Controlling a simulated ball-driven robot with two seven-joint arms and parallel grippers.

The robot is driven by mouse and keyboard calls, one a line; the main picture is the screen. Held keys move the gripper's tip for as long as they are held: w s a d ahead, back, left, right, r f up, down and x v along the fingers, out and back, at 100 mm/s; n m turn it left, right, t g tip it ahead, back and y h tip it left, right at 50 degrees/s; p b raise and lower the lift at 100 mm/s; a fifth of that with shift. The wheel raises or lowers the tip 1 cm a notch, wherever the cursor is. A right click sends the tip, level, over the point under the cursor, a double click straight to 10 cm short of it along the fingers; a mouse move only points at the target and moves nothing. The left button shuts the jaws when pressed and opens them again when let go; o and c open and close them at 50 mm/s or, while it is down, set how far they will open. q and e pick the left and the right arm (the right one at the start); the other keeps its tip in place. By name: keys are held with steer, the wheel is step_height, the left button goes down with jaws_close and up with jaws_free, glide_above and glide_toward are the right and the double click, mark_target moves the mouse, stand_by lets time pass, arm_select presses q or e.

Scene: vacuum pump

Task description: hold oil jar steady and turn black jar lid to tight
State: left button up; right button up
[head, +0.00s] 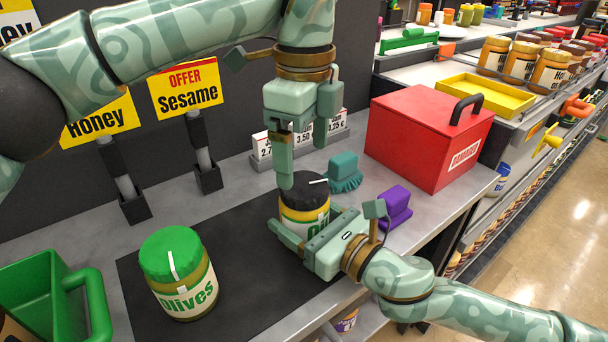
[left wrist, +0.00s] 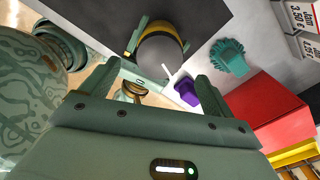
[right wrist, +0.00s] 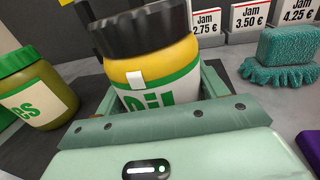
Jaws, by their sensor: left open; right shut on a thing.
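The oil jar (head: 304,218) stands on the dark mat with its black lid (head: 300,187) on top. It has a yellow and green label, seen closely in the right wrist view (right wrist: 165,75). The lid's white mark points right in the head view; a white patch shows on the jar's neck in the right wrist view. My right gripper (head: 303,228) is shut around the jar's body from the front. My left gripper (head: 286,165) points down just above the lid, open; in the left wrist view the lid (left wrist: 160,55) lies beyond its fingertips. Contact with the lid cannot be told.
An olives jar (head: 180,272) with a green lid stands left on the mat (head: 240,300). A green crate (head: 55,295) is at far left.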

mark_target(304, 184)
arm_select(q)
step_height(304, 184, down, 5)
steer(key=shift+f, duration=0.1)
steer(key=c, duration=1)
steer(key=m, duration=0.6)
steer(key=shift+m, duration=0.3)
steer(key=m, duration=0.6)
steer(key=shift+m, duration=0.3)
